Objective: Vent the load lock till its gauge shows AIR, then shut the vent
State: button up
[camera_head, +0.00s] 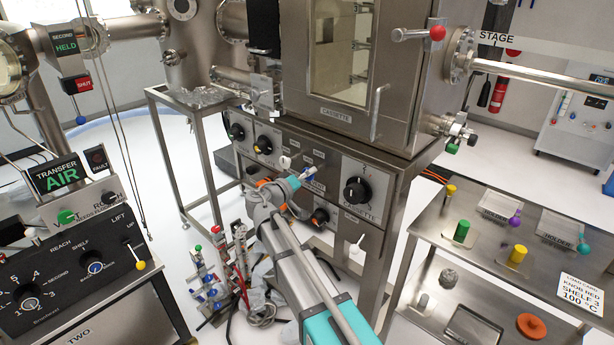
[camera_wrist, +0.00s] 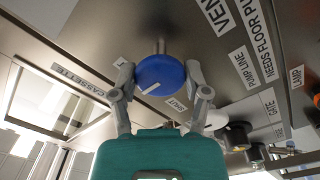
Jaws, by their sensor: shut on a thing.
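My gripper (camera_wrist: 160,80) is shut on a round blue knob (camera_wrist: 162,72), with one finger on each side of its rim. A white pointer line shows on the knob face. A VENT label (camera_wrist: 214,14) is on the panel beside the knob, and a SHUT label (camera_wrist: 178,104) is partly hidden behind my gripper. In the head view my gripper (camera_head: 304,177) reaches the front panel below the steel chamber marked CASSETTE (camera_head: 338,112). A gauge marked TRANSFER (camera_head: 62,175) reads AIR in green at the left. I cannot make out a gauge marked for the load lock.
A black CASSETTE dial (camera_head: 355,190) is right of my gripper. Other knobs (camera_head: 263,145) are left of it and one (camera_head: 320,216) is below. A steel table (camera_head: 425,236) with pegs and trays stands at right. A control console (camera_head: 75,270) stands at left.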

dwell(0.4)
jog(key=o, duration=1.2)
jog(key=shift+c, duration=0.2)
jog(key=v, duration=1.2)
